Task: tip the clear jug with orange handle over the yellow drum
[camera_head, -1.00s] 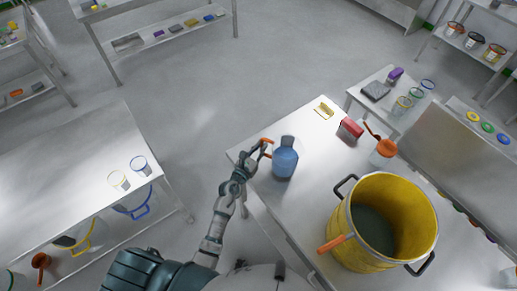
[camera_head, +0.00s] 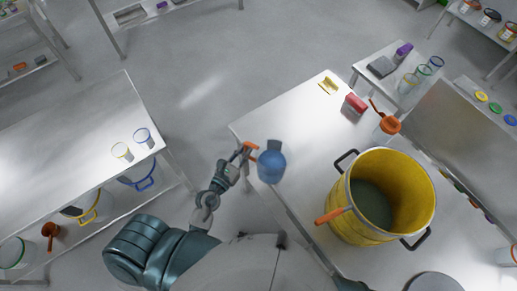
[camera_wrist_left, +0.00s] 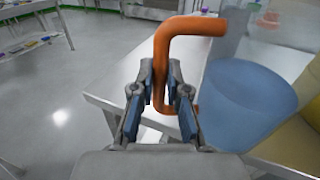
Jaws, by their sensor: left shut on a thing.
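The clear jug (camera_head: 271,165) with blue contents is near the left edge of the steel table and looks roughly upright. It also shows in the left wrist view (camera_wrist_left: 245,100). My left gripper (camera_head: 243,157) is shut on its orange handle (camera_wrist_left: 190,27), and the fingers (camera_wrist_left: 160,95) are around the handle's upright part. The jug appears raised, but its gap to the table is hard to tell. The yellow drum (camera_head: 345,222) stands open on the table to the jug's right, apart from it, with a dark interior. My right gripper is not in view.
The steel table (camera_head: 300,125) is mostly bare behind the jug. An orange scoop (camera_head: 389,122) and a red block (camera_head: 356,104) are behind the drum. Another bench (camera_head: 70,150) with two small beakers is at left.

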